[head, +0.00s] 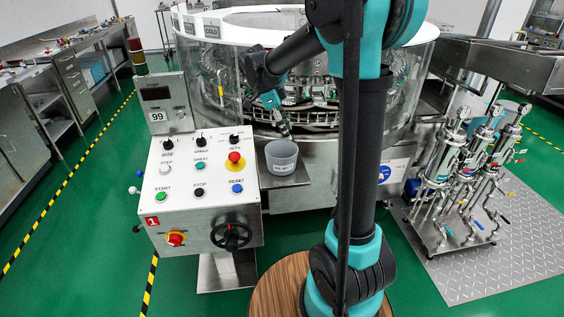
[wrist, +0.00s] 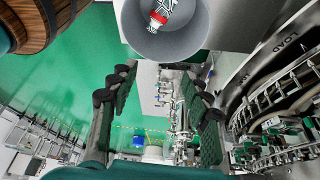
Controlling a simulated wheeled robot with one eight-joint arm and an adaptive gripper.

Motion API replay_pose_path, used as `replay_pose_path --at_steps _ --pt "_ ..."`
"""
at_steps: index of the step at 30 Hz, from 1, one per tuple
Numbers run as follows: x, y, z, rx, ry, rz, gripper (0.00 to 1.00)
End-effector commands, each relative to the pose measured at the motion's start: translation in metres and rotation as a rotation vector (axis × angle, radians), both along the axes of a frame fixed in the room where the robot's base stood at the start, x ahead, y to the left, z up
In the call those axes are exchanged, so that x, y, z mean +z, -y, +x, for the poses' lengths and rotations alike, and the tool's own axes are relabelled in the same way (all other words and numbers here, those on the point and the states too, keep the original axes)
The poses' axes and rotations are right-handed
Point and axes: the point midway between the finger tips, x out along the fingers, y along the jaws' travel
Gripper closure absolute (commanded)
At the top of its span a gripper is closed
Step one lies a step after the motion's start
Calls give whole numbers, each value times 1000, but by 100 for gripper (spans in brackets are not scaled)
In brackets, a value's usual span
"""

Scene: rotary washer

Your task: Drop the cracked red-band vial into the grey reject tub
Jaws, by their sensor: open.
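The grey reject tub (head: 281,157) stands on a small metal shelf right of the control panel, its white label facing forward. The wrist view shows its round grey inside at the top (wrist: 188,38). The red-band vial (wrist: 158,18) shows inside the tub's rim, lying tilted against the grey interior; I cannot tell whether it has come to rest. In the head view I cannot make it out. My gripper (head: 286,130) is just above the tub. Its fingers (wrist: 160,85) are spread apart with nothing between them, clear of the vial.
The control panel (head: 202,172) with buttons and a handwheel stands left of the tub. The round washer with its clear guard (head: 405,95) is behind. A pump and filter skid (head: 455,165) stands at the right. Open green floor (head: 95,240) lies at the left.

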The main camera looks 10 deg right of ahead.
Motion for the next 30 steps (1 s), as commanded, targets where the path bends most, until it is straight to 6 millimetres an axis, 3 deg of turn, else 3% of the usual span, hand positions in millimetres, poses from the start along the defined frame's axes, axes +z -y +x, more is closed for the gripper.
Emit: replay_pose_path --at_steps 18,30 --pt "96 -40 7 2 0 0 52" --pt "108 -44 8 0 0 0 52"
